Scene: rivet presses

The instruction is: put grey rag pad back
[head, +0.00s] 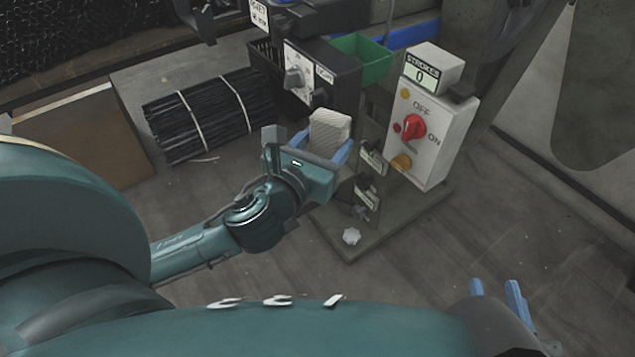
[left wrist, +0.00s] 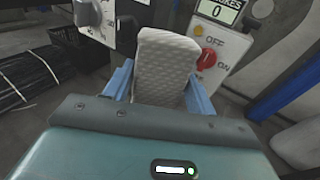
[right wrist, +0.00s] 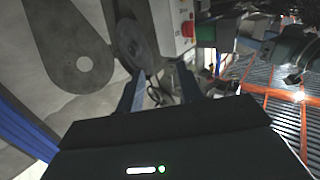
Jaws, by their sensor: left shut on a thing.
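The grey rag pad (head: 329,131) is a light, quilted block held up in front of the rivet press. My left gripper (head: 322,148) is shut on it, with a blue finger on each side. In the left wrist view the pad (left wrist: 166,65) stands up between the blue fingers (left wrist: 160,88). My right gripper (head: 496,290) is low at the right of the head view, away from the pad. In the right wrist view its two fingers (right wrist: 167,95) are apart with nothing seen between them.
The press has a white switch box (head: 423,130) with a red knob and a counter reading 0. A green bin (head: 362,60) stands behind. A bundle of black rods (head: 209,114) lies left. The press base plate (head: 385,228) has a small white knob (head: 351,236) on it.

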